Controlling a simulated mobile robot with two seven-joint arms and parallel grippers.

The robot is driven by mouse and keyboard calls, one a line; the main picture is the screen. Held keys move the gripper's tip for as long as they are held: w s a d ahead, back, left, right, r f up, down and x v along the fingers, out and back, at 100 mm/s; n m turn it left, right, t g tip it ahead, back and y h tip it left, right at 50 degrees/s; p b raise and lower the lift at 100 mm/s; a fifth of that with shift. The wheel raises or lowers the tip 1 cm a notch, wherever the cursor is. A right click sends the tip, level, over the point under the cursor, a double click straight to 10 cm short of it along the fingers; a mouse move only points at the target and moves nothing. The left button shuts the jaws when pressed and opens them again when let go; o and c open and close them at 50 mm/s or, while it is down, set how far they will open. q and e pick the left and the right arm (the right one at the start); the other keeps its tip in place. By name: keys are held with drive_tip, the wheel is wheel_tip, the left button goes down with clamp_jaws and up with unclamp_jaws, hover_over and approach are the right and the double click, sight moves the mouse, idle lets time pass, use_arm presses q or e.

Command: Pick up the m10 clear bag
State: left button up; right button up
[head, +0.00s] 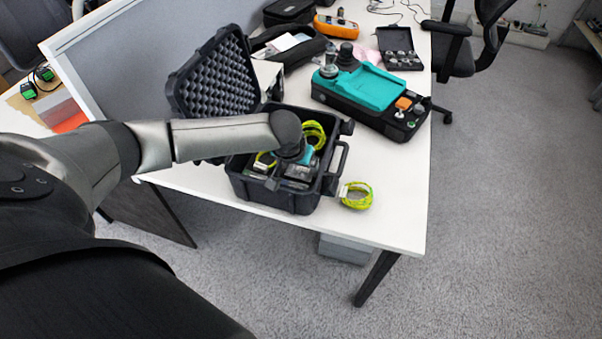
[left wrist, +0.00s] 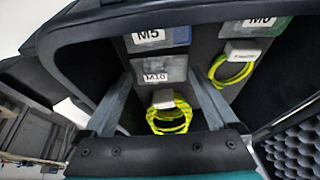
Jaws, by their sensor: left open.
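The M10 clear bag (left wrist: 163,71), a small clear bag with a white M10 label, lies in a compartment of the black case in the left wrist view. My left gripper (left wrist: 160,104) is open, one finger on each side of the view, with the M10 bag framed between them. I cannot tell whether the fingers touch it. A yellow-green cable coil (left wrist: 169,116) with a white tag lies just below the bag. In the head view, the open black case (head: 306,201) stands on the table, and my left arm reaches over it, hiding much of its inside. My right gripper is not in view.
An M5 bag (left wrist: 157,38), an M6 bag (left wrist: 262,26) and another cable coil (left wrist: 231,71) lie near the M10 bag. Case walls surround them. On the table (head: 395,225), a cable coil (head: 357,196) lies right of the case and a teal-and-black device (head: 371,92) behind it.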

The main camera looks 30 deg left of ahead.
use_arm(q)
drive_tip(key=shift+w+f, duration=0.2)
drive_tip(key=shift+f, duration=0.3)
drive_tip(key=c, duration=1)
drive_tip(key=shift+r, duration=0.1)
